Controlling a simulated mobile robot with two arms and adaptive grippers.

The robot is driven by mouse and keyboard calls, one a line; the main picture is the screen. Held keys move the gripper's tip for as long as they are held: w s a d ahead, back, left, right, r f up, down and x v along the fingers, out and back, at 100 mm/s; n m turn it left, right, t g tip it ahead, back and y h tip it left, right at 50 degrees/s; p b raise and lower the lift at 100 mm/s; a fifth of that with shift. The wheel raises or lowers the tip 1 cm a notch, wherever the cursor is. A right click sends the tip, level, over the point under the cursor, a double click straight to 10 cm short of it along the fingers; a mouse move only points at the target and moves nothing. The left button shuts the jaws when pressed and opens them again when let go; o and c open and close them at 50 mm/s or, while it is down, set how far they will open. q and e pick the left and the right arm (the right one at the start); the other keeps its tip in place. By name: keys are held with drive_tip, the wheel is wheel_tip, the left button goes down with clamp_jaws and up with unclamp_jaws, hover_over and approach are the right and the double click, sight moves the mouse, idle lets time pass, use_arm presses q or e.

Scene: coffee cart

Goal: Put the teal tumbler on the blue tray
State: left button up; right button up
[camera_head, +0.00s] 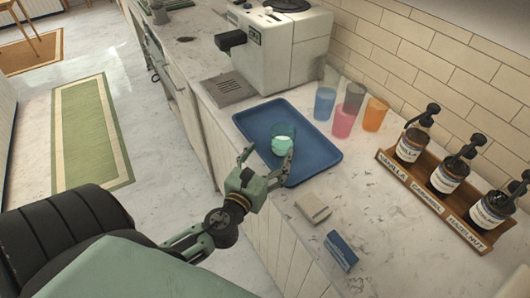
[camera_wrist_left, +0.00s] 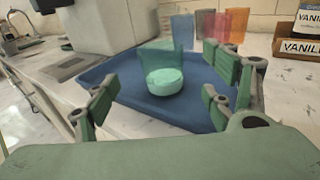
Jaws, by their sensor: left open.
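The teal tumbler (camera_head: 283,139) is translucent with a lighter, solid-looking bottom. It stands upright on the blue tray (camera_head: 318,158), which lies on the counter in front of the coffee machine. In the left wrist view the tumbler (camera_wrist_left: 165,72) appears ahead, between the fingers, with the tray (camera_wrist_left: 120,75) around its base. My left gripper (camera_head: 267,155) is open and empty at the tray's near edge, its fingers apart and not closed on the tumbler. My right gripper is in neither view.
Blue (camera_head: 324,103), grey (camera_head: 354,98), pink (camera_head: 344,122) and orange (camera_head: 375,114) tumblers stand behind the tray. A rack of syrup bottles (camera_head: 430,200) is at right. A beige block (camera_head: 313,207) and a blue block (camera_head: 341,250) lie nearer. The coffee machine (camera_head: 275,50) stands at the back.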

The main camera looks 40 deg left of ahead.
use_arm(q)
drive_tip(key=shift+v, duration=1)
drive_tip(key=shift+a, duration=0.1)
